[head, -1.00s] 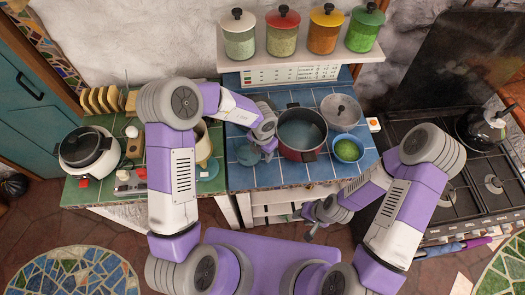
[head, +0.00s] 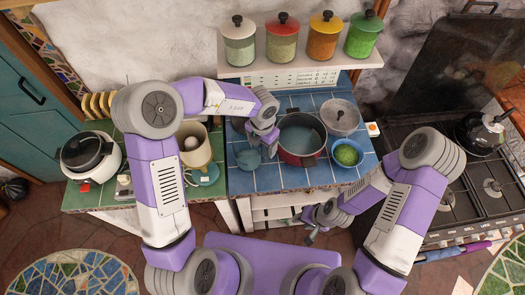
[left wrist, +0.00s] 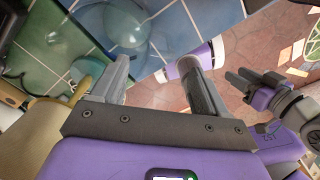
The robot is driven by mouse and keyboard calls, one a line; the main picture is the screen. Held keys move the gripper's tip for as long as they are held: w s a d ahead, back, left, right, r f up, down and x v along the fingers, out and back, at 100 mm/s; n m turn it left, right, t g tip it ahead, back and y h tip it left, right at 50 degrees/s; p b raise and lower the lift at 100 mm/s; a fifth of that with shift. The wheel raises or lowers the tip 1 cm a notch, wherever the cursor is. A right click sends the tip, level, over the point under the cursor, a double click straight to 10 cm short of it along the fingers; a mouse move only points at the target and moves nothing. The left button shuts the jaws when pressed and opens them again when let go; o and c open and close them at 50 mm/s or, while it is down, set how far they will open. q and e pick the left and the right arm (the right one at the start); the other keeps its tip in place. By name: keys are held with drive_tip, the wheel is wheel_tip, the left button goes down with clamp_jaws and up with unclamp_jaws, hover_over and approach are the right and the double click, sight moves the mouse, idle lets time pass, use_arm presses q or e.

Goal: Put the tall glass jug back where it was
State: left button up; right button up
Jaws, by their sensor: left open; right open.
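A clear bluish glass vessel (head: 248,158), which I take to be the tall glass jug, stands on the blue-tiled counter, left of the red pot. In the left wrist view, see-through round glass (left wrist: 125,27) shows over the tiles beyond the left fingers; its full outline is hard to make out. My left gripper (head: 267,148) is just right of the glass and close to it in the head view. In the left wrist view its fingers (left wrist: 155,68) are spread with nothing clearly between them. My right gripper (head: 312,236) is open and empty in front of the counter.
The red pot (head: 294,157) stands right beside my left gripper. Front blue tiles (head: 285,178) are clear.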

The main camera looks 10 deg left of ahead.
use_arm(q)
drive_tip(key=shift+r, duration=1.8)
